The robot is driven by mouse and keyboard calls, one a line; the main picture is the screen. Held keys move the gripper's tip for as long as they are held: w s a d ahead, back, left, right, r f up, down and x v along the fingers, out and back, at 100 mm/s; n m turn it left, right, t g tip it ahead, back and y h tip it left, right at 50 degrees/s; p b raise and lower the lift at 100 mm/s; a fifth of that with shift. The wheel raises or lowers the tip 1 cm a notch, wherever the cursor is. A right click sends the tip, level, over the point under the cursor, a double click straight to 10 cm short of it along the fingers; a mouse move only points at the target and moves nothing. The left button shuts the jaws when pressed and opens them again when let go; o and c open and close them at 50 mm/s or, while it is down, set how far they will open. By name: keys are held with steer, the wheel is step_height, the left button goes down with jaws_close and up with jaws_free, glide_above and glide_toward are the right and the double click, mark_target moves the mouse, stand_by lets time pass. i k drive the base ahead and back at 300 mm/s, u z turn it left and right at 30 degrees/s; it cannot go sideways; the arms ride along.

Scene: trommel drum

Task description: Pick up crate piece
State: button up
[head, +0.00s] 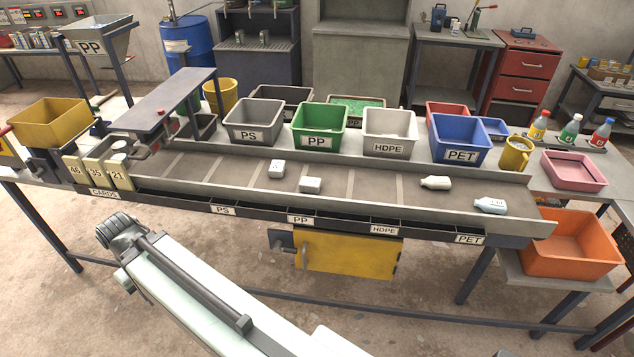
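No piece in view is marked as the crate piece, so I cannot tell which one it is. Two small whitish block-like pieces lie on the grey conveyor belt (350,182): one farther back (277,168) and one nearer (310,185). They are close together but apart. A white bottle (436,183) and a pale blue-white bottle (490,205) lie farther right on the belt. My white arm reaches up from the bottom edge, and its dark end (118,231) is in front of the bench, below the belt and left of the pieces. Its fingers cannot be made out.
Behind the belt stand bins: grey PS (253,135), green PP (319,142), light HDPE (389,147) and blue PET (459,155). Labelled slots line the belt's front rail. An orange bin (570,260) stands at right; a yellow box (345,255) hangs under the bench.

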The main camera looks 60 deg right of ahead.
mark_target(312, 185)
steer(key=u, duration=0.05)
steer(key=i, duration=0.85)
